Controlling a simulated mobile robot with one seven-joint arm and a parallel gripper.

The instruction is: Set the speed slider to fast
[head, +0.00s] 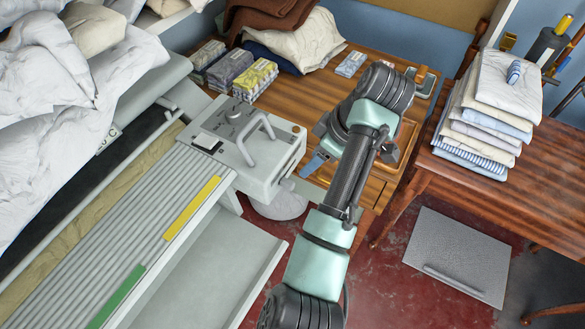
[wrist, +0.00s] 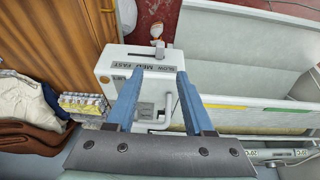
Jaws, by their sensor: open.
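The ironer's grey control box (head: 248,150) stands at the end of the machine; it also shows in the wrist view (wrist: 108,70). In the wrist view its end face carries a dark slot (wrist: 142,54) and a SLOW MED FAST label (wrist: 158,68), FAST at the right. A small pale slider knob (wrist: 159,44) stands at the right part of the slot; its exact setting is hard to tell. My gripper (wrist: 155,73) is open and empty, its blue fingers pointing toward this face. In the head view my gripper (head: 308,170) is just right of the box, apparently apart from it.
A looped handle (head: 262,128) rises from the box top. The ironer's slatted board (head: 130,235) lies to the left. Yellow and grey packets (head: 230,75) and folded cloth (head: 300,42) sit on the wooden cabinet behind. A table with stacked linen (head: 490,115) stands at right.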

